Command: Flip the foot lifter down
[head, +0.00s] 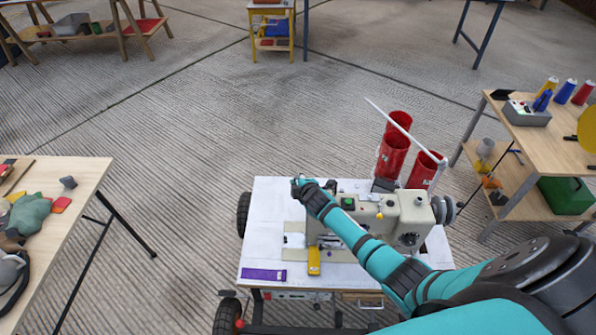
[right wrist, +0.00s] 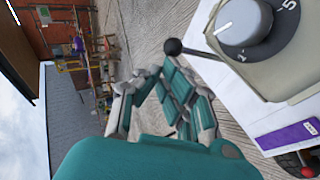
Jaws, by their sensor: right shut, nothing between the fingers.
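The cream sewing machine (head: 390,213) stands on a white-topped table (head: 270,200). The right wrist view shows part of its body with a numbered dial (right wrist: 243,22) and a dark lever with a ball end (right wrist: 172,46). This lever may be the foot lifter; I cannot tell for sure. My right gripper (head: 299,187) is at the left end of the machine, with its arm crossing in front of the machine. In the right wrist view the gripper (right wrist: 158,72) is shut and empty, its tips just beside the ball end. The presser foot is not clearly seen. My left gripper is out of view.
A purple strip (head: 264,275) and a yellow piece (head: 314,262) lie at the table front. Red thread cones (head: 392,155) stand behind the machine. Side tables with items stand left (head: 85,175) and right (head: 550,145).

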